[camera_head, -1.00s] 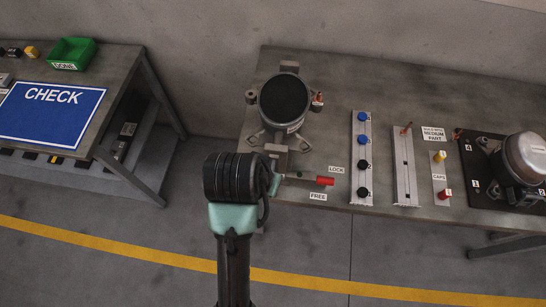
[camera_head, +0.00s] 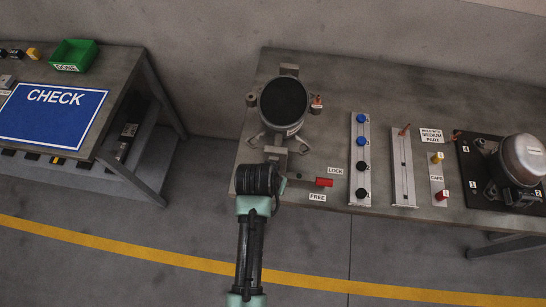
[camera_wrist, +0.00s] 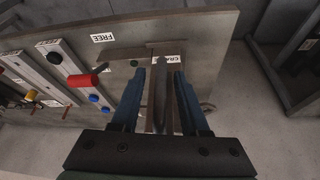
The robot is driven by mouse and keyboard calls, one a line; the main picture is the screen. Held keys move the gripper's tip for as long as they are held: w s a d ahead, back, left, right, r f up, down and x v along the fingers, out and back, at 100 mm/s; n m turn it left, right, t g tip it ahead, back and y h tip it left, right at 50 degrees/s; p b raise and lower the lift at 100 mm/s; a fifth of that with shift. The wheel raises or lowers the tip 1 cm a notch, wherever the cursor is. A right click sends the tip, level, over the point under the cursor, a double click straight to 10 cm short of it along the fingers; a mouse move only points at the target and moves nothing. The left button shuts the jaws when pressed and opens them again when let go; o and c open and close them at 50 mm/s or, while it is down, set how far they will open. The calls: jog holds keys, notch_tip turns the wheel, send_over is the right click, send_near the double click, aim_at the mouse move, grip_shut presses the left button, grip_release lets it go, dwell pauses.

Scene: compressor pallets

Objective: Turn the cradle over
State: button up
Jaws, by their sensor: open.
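The cradle (camera_head: 262,137) stands at the left of the right-hand bench and bears a part with a round black top (camera_head: 284,100). In the head view my gripper's body (camera_head: 258,182) is at the cradle's front, over the bench edge, and hides its own fingers. In the wrist view my gripper (camera_wrist: 169,68) is open. A grey upright bar (camera_wrist: 160,88) lies between the two fingers; I cannot tell if either touches it. A label partly reading "CRA" (camera_wrist: 167,60) shows behind. The red-ended lock lever (camera_head: 323,182) lies between the LOCK and FREE labels, nearer LOCK in height.
Rails with blue and black knobs (camera_head: 361,196) and a second rail (camera_head: 403,196) stand right of the cradle. A dark plate with a metal compressor (camera_head: 523,158) is at the far right. The check table (camera_head: 115,110) stands left, with open floor between.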

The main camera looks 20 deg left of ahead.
grip_shut()
dwell(1.5)
